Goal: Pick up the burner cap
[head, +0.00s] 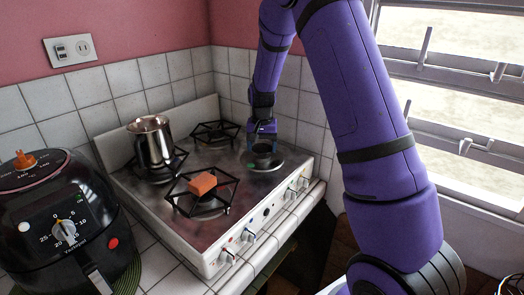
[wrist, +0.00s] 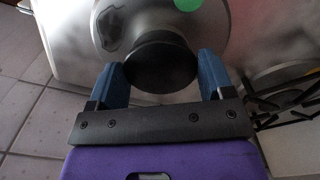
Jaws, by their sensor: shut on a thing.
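The burner cap (wrist: 160,66) is a dark round disc in the wrist view. My gripper (wrist: 162,72) has one blue finger on each side of it and is shut on it. The cap (head: 263,148) shows dark just below the fingers there. The burner plate (wrist: 125,12) lies behind the cap in the wrist view. I cannot tell whether the cap still touches the burner.
The white stove (head: 208,242) has black grates (head: 215,132), a metal pot (head: 150,140) at the left rear and an orange block (head: 202,184) on the front grate. A black air fryer (head: 62,225) stands left. A tiled wall (head: 85,95) and window (head: 455,90) are close.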

